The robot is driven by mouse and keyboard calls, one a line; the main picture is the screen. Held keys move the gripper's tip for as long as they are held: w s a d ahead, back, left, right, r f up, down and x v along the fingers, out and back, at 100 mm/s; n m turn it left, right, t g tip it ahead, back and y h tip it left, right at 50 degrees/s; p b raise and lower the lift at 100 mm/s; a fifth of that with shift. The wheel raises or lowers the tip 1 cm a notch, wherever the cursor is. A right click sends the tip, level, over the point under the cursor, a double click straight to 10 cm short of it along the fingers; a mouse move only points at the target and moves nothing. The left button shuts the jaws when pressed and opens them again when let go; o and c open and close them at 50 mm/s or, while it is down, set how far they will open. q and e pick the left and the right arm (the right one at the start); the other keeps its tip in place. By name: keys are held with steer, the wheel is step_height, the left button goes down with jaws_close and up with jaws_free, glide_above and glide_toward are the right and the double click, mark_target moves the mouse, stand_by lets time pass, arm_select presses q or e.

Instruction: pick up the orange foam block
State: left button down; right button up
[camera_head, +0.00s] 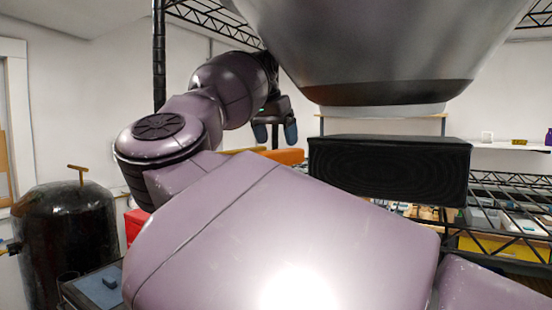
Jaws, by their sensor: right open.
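An orange block (287,156), which looks like the foam block, shows just above the edge of my purple arm. Its lower part is hidden behind that arm. My right gripper (276,132) is above and slightly left of the block in the picture, with its two blue-tipped fingers pointing down. The fingers are apart with nothing between them. I cannot tell how far the fingertips are from the block in depth. My left gripper is not in view.
A large grey cone-shaped body (375,45) fills the top, with a black box (390,170) below it. Black metal racking with small items stands at the right. A dark tank (65,235) stands at the left. My arm hides much of the middle.

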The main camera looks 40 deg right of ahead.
mark_target(280, 150)
steer(key=p+x, duration=0.1)
steer(key=x, duration=0.3)
steer(key=shift+w+d+f, duration=0.1)
steer(key=shift+d+f, duration=0.05)
steer(key=shift+f, duration=0.05)
steer(key=shift+c, duration=0.3)
steer(key=c, duration=1)
